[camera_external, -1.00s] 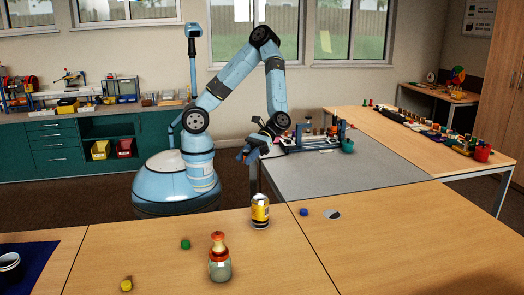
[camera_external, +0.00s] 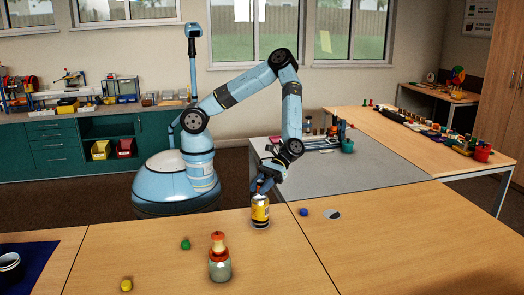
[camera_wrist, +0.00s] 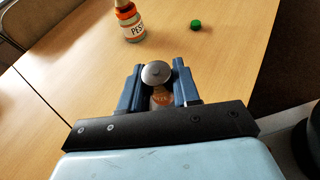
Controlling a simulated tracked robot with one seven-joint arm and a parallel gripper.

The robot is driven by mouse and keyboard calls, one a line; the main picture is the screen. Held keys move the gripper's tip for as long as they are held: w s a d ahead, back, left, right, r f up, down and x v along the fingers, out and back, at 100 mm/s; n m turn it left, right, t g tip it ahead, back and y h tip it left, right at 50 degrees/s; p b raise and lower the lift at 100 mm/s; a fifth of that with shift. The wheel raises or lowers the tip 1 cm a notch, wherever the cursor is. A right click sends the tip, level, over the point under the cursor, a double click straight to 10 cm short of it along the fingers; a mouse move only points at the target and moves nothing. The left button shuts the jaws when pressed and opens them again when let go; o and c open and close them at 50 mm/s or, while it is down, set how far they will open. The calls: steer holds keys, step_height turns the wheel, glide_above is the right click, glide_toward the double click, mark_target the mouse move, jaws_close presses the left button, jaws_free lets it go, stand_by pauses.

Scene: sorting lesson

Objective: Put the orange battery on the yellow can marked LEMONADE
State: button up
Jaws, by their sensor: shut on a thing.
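The yellow can (camera_external: 260,216) stands upright on the near wooden table, with a pale and dark pattern on its side. My gripper (camera_external: 262,190) points down right at the top of the can and covers its upper rim. In the wrist view my gripper (camera_wrist: 158,72) is shut on a small orange thing, the orange battery (camera_wrist: 161,98), between its blue fingers. A round grey metal face (camera_wrist: 156,72) shows at the fingertips; I cannot tell if it is the can's lid or the battery's end. The battery is hidden in the outside view.
A jar with an orange top (camera_external: 219,262) stands in front, left of the can.

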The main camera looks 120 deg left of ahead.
steer(key=shift+f, duration=0.8)
steer(key=shift+f, duration=0.1)
steer(key=o, duration=1.1)
steer(key=shift+c, duration=0.2)
steer(key=v, duration=1.1)
steer(key=s+a+r+m+t+y, duration=0.2)
steer(key=s+a+r+m+y, duration=0.2)
steer(key=s+r, duration=0.4)
steer(key=s+a+r+m+t+y, duration=0.3)
steer(key=s+a+r+m+y, duration=0.2)
steer(key=s+r, duration=0.4)
steer(key=s+a+r+m+t+y, duration=0.2)
steer(key=s+a+r+m+y, duration=0.2)
steer(key=s+r, duration=0.5)
steer(key=s+a+m, duration=0.2)
steer(key=s+m, duration=0.1)
steer(key=s, duration=0.3)
steer(key=shift+a+r+t, duration=0.2)
steer(key=shift+a+t, duration=0.05)
steer(key=shift+t, duration=0.15)
